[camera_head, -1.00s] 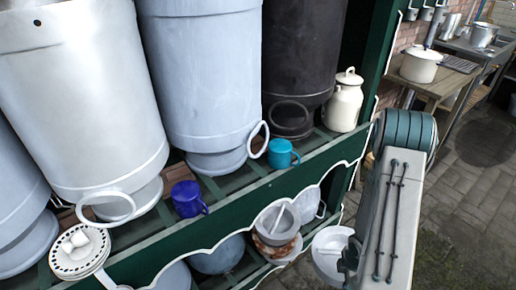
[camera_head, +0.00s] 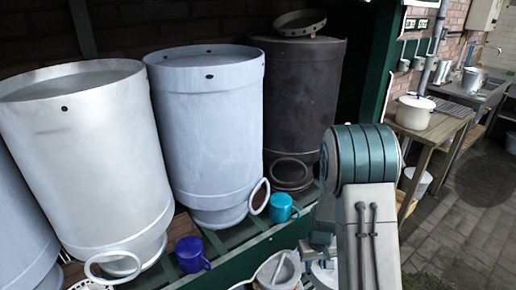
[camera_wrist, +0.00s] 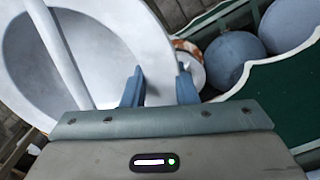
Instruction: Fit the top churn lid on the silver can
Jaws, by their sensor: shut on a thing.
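The big silver can (camera_head: 95,150) stands at the left of the shelf, its round top without a raised lid. A dark shallow round lid (camera_head: 300,22) rests on top of the dark churn (camera_head: 302,105). In the wrist view, my gripper (camera_wrist: 160,80) is shut on the rim of a pale, round, dish-like piece (camera_wrist: 100,60) with a bar across it. I cannot tell whether this piece is a churn lid. In the head view my arm hides most of the gripper, which is low at the shelf front.
A pale blue churn (camera_head: 210,125) stands between the silver can and the dark churn. A blue mug (camera_head: 191,254) and a teal mug (camera_head: 282,208) sit at the shelf's front edge. Round vessels (camera_wrist: 235,60) lie behind the green scalloped edge. A table with a white pot (camera_head: 414,112) stands right.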

